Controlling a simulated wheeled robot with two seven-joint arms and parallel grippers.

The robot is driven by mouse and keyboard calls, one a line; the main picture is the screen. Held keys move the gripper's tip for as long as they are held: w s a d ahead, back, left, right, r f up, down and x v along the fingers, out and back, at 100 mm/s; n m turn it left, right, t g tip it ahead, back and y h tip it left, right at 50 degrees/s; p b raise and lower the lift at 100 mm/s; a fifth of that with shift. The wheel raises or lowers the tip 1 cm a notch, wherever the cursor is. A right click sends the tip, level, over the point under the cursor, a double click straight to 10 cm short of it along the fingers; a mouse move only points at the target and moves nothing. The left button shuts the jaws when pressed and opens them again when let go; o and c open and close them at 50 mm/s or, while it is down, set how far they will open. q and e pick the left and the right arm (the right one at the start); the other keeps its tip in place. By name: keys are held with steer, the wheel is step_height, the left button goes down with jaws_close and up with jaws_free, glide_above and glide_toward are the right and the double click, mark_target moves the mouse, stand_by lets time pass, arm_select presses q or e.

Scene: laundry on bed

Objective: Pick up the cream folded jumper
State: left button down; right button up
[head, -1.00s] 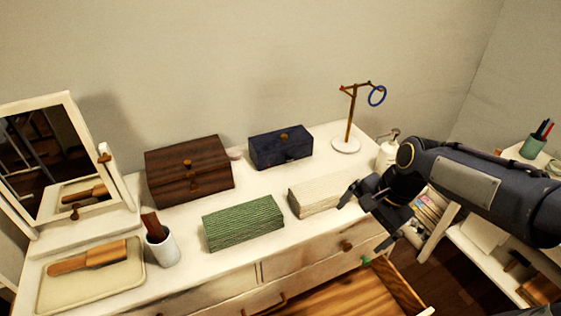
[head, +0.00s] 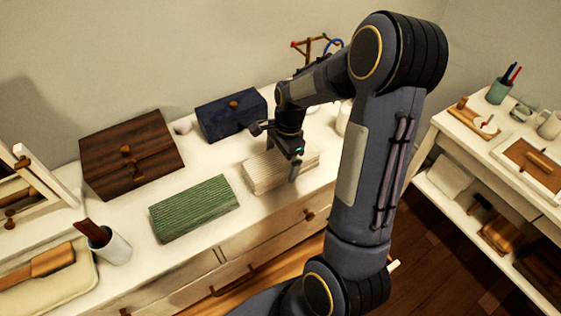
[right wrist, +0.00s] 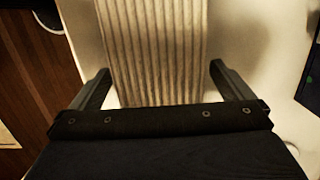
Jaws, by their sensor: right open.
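The cream folded jumper (head: 262,178) is a ribbed block lying on the white dresser top, right of the green folded knit. My right gripper (head: 277,150) is over it, pointing down, and hides part of its far side. In the right wrist view the jumper's ribs (right wrist: 155,45) run lengthwise between the two spread fingers (right wrist: 160,75). The fingers are open, one on each side of the jumper, with nothing gripped. I cannot tell whether they reach below its top. My left gripper is not in view.
The green folded knit (head: 195,208) lies to the left. A dark blue box (head: 232,115) and a brown wooden box (head: 130,155) stand behind. A white cup (head: 112,247) stands at the left. A wooden stand (head: 310,48) is behind my arm. An open drawer (head: 265,285) juts out in front.

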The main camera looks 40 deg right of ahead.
steer(key=shift+a+f, duration=0.1)
steer(key=shift+f, duration=0.35)
steer(key=shift+r, duration=0.1)
steer(key=c, duration=1.1)
steer(key=shift+c, duration=0.2)
